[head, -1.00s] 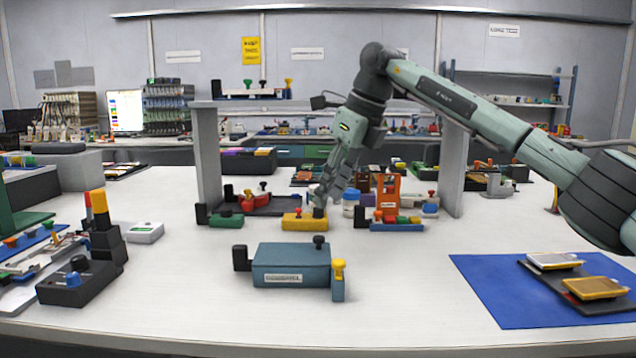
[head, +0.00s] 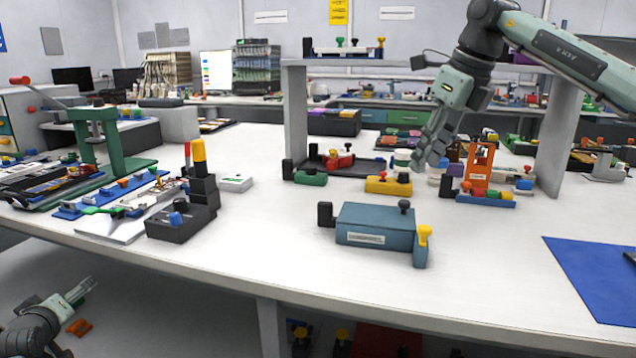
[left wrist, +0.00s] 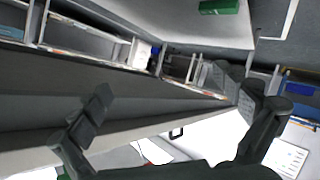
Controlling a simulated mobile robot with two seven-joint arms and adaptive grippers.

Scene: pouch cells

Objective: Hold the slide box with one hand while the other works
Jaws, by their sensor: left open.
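A blue-grey box (head: 375,227) with a white label, probably the slide box, sits on the white table near its front edge. It has a black block at its left, a dark knob on top and a yellow knob at its right corner. My right gripper (head: 420,162) points down behind it, close to a yellow block (head: 388,184); its finger gap cannot be made out. My left gripper (head: 82,288) is low at the lower left, below the table edge and far from the box. In the left wrist view its fingers (left wrist: 165,100) are spread, with nothing between them.
A grey shelf frame (head: 297,120) stands behind the box. An orange holder (head: 478,167) is by my right gripper. A black block with a yellow-topped post (head: 180,222) stands left. A blue mat (head: 595,275) lies right. Table around the box's front is clear.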

